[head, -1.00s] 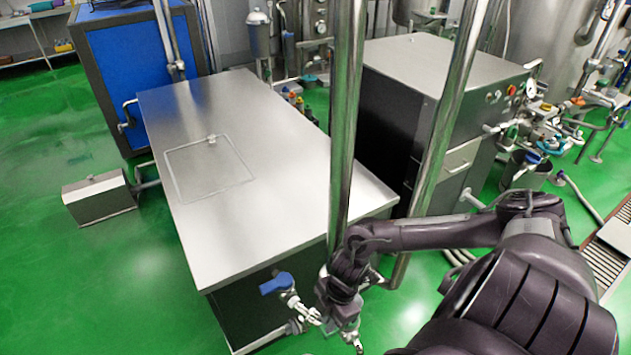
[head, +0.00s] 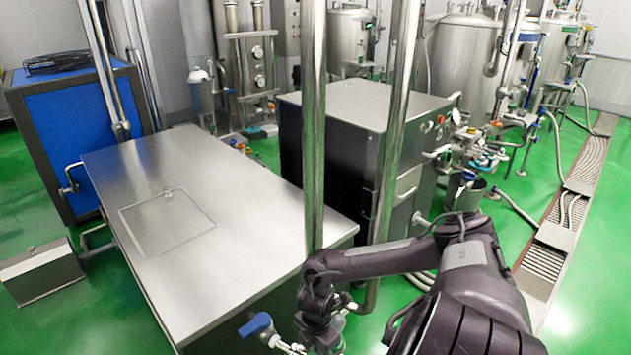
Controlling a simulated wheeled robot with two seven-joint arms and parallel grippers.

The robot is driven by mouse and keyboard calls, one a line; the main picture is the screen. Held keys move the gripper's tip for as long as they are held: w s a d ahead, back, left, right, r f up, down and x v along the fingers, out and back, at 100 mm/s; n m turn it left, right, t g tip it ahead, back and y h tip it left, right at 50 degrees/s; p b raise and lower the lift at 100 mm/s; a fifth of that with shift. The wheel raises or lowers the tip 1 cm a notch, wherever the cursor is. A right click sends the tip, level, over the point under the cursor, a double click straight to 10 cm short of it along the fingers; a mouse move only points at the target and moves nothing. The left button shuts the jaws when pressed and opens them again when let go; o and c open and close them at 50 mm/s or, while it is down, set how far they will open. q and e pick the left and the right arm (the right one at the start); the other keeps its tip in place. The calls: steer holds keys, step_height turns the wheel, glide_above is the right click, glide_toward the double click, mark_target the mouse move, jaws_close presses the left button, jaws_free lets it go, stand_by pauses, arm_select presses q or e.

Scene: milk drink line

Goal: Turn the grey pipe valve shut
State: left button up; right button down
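A valve with a blue handle (head: 257,325) sits on a grey metal pipe at the front of the low steel-topped tank, at the bottom of the head view. I see no other valve there that is clearly the grey pipe valve. My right gripper (head: 323,342) points down just right of the blue-handled valve, beside the vertical steel pipes. The bottom edge cuts off its fingertips, so its opening and any contact with the pipe cannot be told. My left gripper is not in view.
The steel-topped tank (head: 215,245) fills the left middle. Two vertical steel pipes (head: 314,130) stand close to my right arm. A dark cabinet (head: 345,165) stands behind them. A floor drain grate (head: 545,265) runs along the right. Green floor is open at the lower left.

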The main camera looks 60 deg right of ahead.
steer(key=c, duration=1.4)
jaws_free()
steer(key=shift+a+f, duration=0.1)
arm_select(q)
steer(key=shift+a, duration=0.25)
arm_select(e)
steer(key=shift+o, duration=0.4)
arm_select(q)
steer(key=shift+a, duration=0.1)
arm_select(e)
step_height(320, 180, up, 8)
steer(key=shift+f, duration=0.1)
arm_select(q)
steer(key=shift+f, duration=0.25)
